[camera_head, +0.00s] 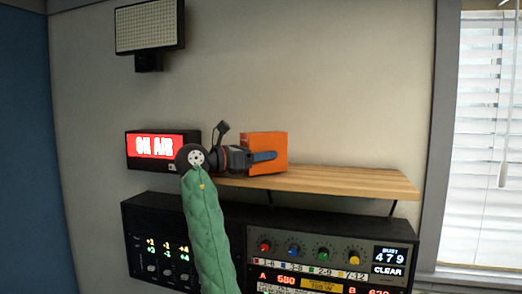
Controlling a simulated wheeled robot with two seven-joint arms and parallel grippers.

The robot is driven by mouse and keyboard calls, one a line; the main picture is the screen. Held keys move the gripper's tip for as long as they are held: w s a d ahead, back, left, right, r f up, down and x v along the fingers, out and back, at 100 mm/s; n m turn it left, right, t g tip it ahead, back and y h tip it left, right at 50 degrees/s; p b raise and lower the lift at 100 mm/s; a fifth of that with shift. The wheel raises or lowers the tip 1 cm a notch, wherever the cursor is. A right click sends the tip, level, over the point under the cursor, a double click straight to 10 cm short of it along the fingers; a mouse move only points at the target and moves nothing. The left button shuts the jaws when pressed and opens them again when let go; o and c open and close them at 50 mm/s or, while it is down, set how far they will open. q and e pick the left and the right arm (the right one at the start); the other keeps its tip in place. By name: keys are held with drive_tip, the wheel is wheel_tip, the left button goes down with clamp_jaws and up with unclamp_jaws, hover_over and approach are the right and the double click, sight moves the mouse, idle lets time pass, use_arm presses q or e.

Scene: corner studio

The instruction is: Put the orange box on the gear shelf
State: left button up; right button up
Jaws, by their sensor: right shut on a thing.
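The orange box (268,144) is in the head view, upright at the left part of the gear shelf (340,181). The shelf is a light wooden board. My right gripper (264,156), at the end of a green-sleeved arm, is shut on the box, with a blue finger across its front. The box's lower edge appears at or just above the shelf top; I cannot tell whether it touches. My left gripper is not in view.
A lit ON AIR sign (155,147) stands left of the gripper. Audio equipment (330,253) with knobs and displays sits below the shelf. A light panel (150,27) is high on the wall. The shelf's right part is bare, near a window (487,150).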

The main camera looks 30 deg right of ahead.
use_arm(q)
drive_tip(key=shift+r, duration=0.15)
use_arm(e)
drive_tip(key=shift+f, duration=0.25)
drive_tip(key=shift+f, duration=0.15)
drive_tip(key=o, duration=1.1)
drive_tip(key=shift+c, duration=0.2)
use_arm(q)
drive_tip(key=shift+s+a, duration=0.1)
use_arm(e)
drive_tip(key=shift+a+b, duration=0.45)
drive_tip(key=a+b, duration=0.2)
drive_tip(key=a, duration=0.1)
drive_tip(key=a+b, duration=0.1)
drive_tip(key=a, duration=0.1)
drive_tip(key=shift+w+a+f, duration=0.15)
drive_tip(key=shift+w+f, duration=0.05)
drive_tip(key=shift+w, duration=0.1)
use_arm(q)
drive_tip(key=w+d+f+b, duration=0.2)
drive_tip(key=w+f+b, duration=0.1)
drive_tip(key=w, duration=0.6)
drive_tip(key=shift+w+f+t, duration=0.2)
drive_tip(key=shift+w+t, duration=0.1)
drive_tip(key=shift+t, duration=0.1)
use_arm(e)
drive_tip(key=shift+w+a+r, duration=0.1)
drive_tip(key=shift+a, duration=1.4)
drive_tip(key=shift+w+a+r, duration=0.1)
drive_tip(key=shift+a, duration=1.35)
